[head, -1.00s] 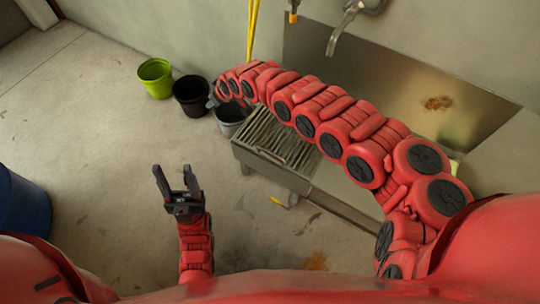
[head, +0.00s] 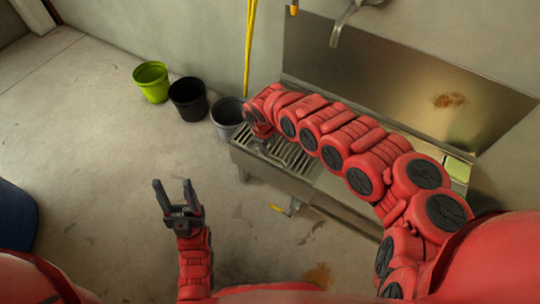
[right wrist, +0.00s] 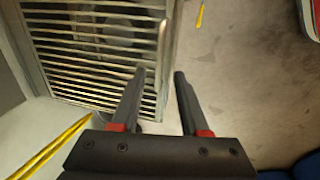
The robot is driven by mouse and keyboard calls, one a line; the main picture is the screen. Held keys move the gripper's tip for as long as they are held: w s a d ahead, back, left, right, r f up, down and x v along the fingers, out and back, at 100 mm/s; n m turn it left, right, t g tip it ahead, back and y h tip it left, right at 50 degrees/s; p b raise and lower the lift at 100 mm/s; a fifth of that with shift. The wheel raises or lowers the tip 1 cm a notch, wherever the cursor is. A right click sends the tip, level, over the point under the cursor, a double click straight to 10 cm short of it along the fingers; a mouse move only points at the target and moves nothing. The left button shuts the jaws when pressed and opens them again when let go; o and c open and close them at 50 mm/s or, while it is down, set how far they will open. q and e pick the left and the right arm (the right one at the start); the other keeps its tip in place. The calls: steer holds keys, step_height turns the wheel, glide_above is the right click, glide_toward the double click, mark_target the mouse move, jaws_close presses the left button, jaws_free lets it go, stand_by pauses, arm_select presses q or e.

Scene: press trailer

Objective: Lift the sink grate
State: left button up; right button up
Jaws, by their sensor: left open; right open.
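The slatted metal sink grate (head: 296,160) lies on the left end of the steel sink in the head view. My right arm reaches across above it and hides part of it. My right gripper (head: 264,146) is small and partly hidden there, close over the grate. In the right wrist view the right gripper (right wrist: 160,73) is open and empty at the edge of the grate (right wrist: 90,50). Its left finger overlaps the grate's edge in the picture, and its right finger is over the floor. My left gripper (head: 173,184) is open and empty, above the floor left of the sink.
Green (head: 151,82), black (head: 188,97) and grey (head: 227,117) buckets stand along the wall left of the sink. A yellow pole (head: 249,50) leans there. A tap (head: 343,20) hangs over the sink. The floor before the sink is mostly clear.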

mark_target(270, 155)
steer(key=f, duration=0.1)
steer(key=f+b, duration=0.1)
steer(key=f, duration=0.2)
steer(key=shift+w+d+f, duration=0.1)
steer(key=shift+w+f, duration=0.2)
steer(key=shift+w, duration=0.05)
steer(key=shift+w+d+f, duration=0.1)
steer(key=shift+d+f, duration=0.05)
steer(key=shift+f, duration=0.2)
jaws_close()
stand_by(0.8)
